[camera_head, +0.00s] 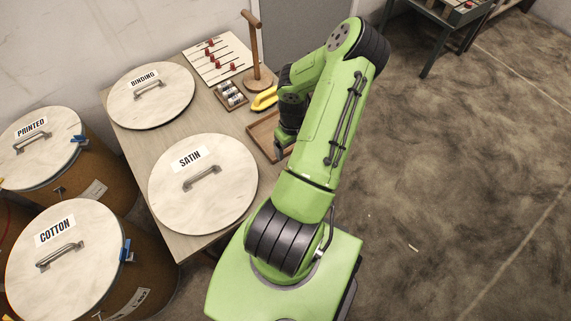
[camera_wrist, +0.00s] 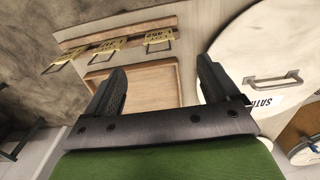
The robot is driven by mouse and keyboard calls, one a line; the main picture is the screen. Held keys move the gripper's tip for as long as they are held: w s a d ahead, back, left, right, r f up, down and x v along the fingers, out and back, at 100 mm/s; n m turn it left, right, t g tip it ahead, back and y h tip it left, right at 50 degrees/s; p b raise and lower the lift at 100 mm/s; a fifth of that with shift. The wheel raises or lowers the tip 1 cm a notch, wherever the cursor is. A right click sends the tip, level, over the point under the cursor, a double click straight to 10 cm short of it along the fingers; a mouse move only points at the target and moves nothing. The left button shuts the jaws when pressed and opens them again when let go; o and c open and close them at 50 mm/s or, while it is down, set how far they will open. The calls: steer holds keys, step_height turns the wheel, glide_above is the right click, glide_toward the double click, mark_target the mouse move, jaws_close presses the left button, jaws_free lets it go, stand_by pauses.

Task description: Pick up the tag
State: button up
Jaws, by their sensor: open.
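Three yellow tags with dark wire loops hang in a row on a wooden strip in the wrist view: a right tag reading about "LOT 452" (camera_wrist: 160,37), a middle tag (camera_wrist: 109,45) and a left tag (camera_wrist: 67,55). The print on the other two is hard to read. My gripper (camera_wrist: 162,75) is open and empty, its two dark fingers apart over a shallow wooden tray (camera_wrist: 137,68), short of the tags.
The round "SATIN" lid (camera_head: 225,205) lies on the table close to my gripper; it is also right of the fingers in the wrist view (camera_wrist: 290,50). A yellow-handled object (camera_head: 264,99), a spool box (camera_head: 231,95) and an upright wooden post (camera_head: 254,50) stand near my arm.

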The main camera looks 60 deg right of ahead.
step_height(320, 180, down, 13)
steer(key=b, duration=0.4)
steer(key=shift+d, duration=0.15)
steer(key=shift+r, duration=0.1)
steer(key=c, duration=1.1)
step_height(320, 180, up, 10)
steer(key=p, duration=0.3)
